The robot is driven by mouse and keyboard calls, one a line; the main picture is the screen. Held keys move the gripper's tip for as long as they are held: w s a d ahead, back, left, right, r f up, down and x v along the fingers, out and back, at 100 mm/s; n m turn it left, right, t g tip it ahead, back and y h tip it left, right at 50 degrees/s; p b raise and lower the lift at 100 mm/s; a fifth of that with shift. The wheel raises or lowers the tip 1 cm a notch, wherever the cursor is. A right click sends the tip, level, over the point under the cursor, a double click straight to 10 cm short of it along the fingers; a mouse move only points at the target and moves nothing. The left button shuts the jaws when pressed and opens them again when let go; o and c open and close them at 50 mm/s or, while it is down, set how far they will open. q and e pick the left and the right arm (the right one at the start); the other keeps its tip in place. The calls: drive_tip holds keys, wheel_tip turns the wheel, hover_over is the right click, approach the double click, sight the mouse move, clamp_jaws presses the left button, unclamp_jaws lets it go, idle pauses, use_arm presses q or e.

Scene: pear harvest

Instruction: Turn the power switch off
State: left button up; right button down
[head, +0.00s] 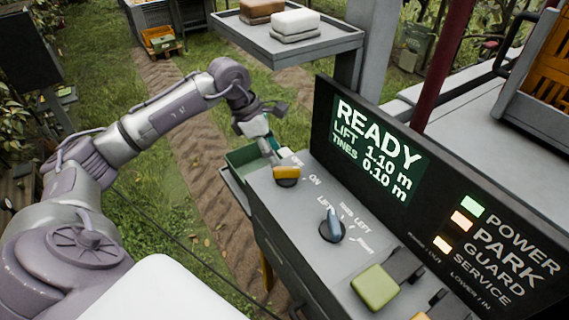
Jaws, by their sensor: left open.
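The power switch is the yellow-orange knob (287,173) on a dark round base at the far end of the grey control panel (290,215). An "ON" label is printed to its right; another label above it is partly hidden. My left gripper (270,148) reaches in from the left, just behind and above the knob. It is open, and its fingertips are close to the knob; I cannot tell whether they touch. The dark display (375,155) reads "READY", and the indicator (472,206) beside "POWER" is green. My right gripper is out of view.
A blue lift selector knob (332,226) and a green square button (374,287) sit nearer on the panel. A grey shelf (285,42) with a brown and a white block overhangs the gripper's far side. A green tray (243,158) adjoins the panel's far end.

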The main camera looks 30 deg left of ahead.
sight(283, 168)
use_arm(q)
drive_tip(key=p+x, duration=0.1)
drive_tip(key=x, duration=0.5)
drive_tip(key=shift+w+p, duration=0.1)
drive_tip(key=shift+p, duration=0.25)
drive_tip(key=shift+d+f, duration=0.1)
drive_tip(key=shift+f, duration=0.15)
drive_tip(key=shift+w+f, duration=0.15)
drive_tip(key=shift+f, duration=0.15)
clamp_jaws()
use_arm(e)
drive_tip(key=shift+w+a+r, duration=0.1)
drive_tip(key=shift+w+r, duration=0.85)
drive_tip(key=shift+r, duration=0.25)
